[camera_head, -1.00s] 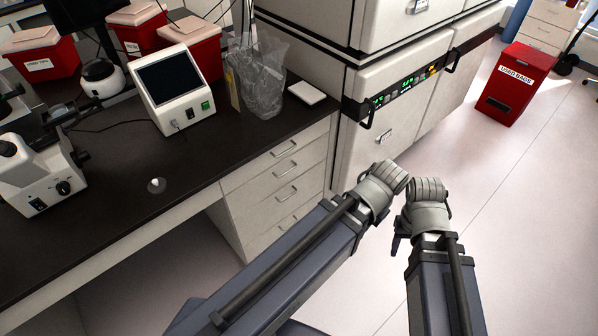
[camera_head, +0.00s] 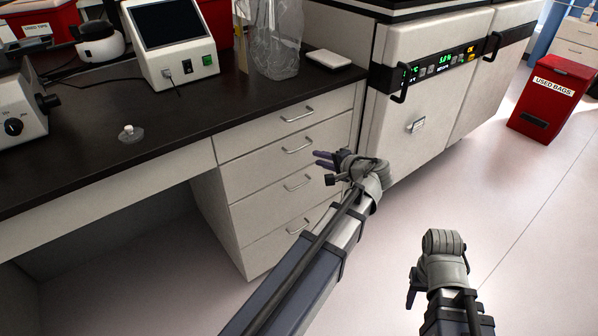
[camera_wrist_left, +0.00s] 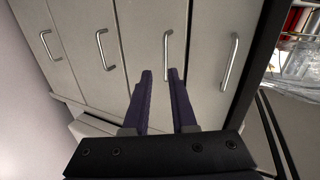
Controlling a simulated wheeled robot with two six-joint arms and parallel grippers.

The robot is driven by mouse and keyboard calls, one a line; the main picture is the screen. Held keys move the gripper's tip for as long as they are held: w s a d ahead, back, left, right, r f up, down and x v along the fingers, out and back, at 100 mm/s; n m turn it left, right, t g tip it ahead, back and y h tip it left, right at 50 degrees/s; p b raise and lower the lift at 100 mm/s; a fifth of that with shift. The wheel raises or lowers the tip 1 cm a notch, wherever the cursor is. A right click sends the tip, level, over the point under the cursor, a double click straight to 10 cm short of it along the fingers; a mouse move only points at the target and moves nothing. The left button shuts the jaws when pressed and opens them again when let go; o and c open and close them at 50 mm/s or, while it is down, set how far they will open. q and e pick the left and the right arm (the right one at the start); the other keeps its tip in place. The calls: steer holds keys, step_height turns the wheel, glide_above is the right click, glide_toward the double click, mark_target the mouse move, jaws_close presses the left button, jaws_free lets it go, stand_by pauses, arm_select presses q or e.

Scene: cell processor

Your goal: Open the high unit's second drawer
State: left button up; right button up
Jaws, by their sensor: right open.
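The drawer unit (camera_head: 262,205) under the black bench is pale with several stacked drawers, all shut. The second drawer from the top (camera_head: 250,172) has a metal bar handle (camera_head: 298,147). In the left wrist view, turned sideways, that handle (camera_wrist_left: 167,58) stands just ahead of the fingertips, nearly in line with the gap. My left gripper (camera_head: 320,159) is open and empty, with purple fingers pointing at the drawer fronts; no contact is seen. My right gripper (camera_head: 412,290) is low at the right, away from the drawers, open, mostly hidden by its own wrist.
The dark bench top (camera_head: 150,120) overhangs the drawers and holds a screened device (camera_head: 178,45), a clear bag (camera_head: 278,45) and a white pad (camera_head: 328,59). A white cabinet (camera_head: 430,110) stands close on the right. A red bin (camera_head: 550,95) is farther right. The floor in front is clear.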

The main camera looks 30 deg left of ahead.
mark_target(299, 149)
arm_select(q)
steer(key=w+a+b, duration=0.1)
steer(key=a+f+y+b, duration=0.1)
steer(key=b, duration=0.1)
steer(key=w+a+f+y+b, duration=0.1)
steer(key=a, duration=0.1)
steer(key=shift+w+f+m+t, duration=0.25)
steer(key=shift+w+m+t, duration=0.05)
steer(key=shift+t, duration=0.1)
arm_select(e)
step_height(299, 149, down, 7)
steer(key=shift+r, duration=0.2)
arm_select(q)
steer(key=b+x, duration=0.2)
steer(key=x, duration=0.5)
steer(key=shift+w+a, duration=0.15)
steer(key=shift+a, duration=0.15)
arm_select(e)
steer(key=shift+f, duration=0.8)
arm_select(q)
steer(key=shift+c, duration=0.4)
jaws_close()
